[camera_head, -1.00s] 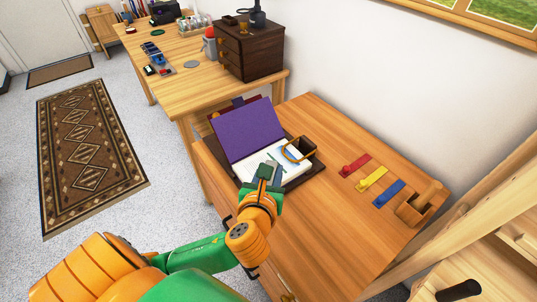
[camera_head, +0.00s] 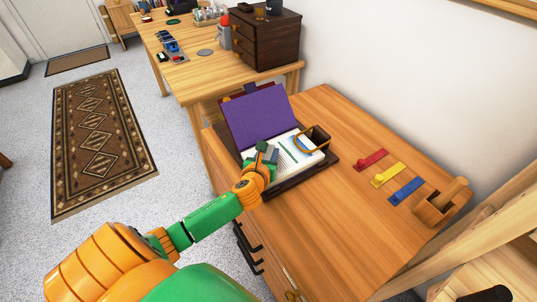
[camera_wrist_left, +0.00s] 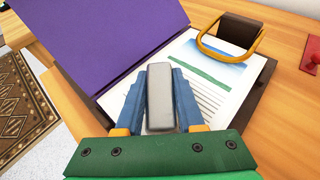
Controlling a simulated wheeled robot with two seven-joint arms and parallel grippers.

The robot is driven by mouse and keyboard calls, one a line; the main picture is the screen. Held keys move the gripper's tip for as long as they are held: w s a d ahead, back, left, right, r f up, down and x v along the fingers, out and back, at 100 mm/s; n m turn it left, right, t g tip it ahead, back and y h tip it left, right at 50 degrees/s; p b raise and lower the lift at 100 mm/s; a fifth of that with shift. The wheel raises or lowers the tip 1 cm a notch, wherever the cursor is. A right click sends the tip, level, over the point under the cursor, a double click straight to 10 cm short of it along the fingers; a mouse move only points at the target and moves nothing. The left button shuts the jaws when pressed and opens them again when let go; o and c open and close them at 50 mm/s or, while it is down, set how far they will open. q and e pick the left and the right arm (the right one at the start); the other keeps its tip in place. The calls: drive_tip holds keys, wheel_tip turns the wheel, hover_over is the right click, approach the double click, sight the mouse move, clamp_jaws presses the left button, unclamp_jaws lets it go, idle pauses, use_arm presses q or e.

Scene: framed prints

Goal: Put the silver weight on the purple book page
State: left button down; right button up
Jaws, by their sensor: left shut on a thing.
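My left gripper (camera_head: 264,153) is shut on the silver weight (camera_wrist_left: 160,95), a smooth grey block held between its two blue-grey fingers in the left wrist view. The purple book page (camera_head: 258,122) is the raised, tilted left side of an open book. It also fills the upper left of the left wrist view (camera_wrist_left: 105,35). The gripper is over the white printed page (camera_head: 297,150), near the lower edge of the purple page. I cannot tell whether the weight touches the white page. My right gripper is not in view.
A dark holder with an orange-yellow loop (camera_head: 314,138) stands at the white page's right side. Bare tabletop lies in front of the strips.

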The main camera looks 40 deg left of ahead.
use_arm(q)
drive_tip(key=c, duration=0.5)
unclamp_jaws()
drive_tip(key=shift+s+d+r, duration=0.1)
drive_tip(key=shift+s+r, duration=0.1)
drive_tip(key=shift+s, duration=0.05)
drive_tip(key=p+v, duration=0.2)
drive_tip(key=v, duration=0.9)
drive_tip(key=shift+s, duration=0.25)
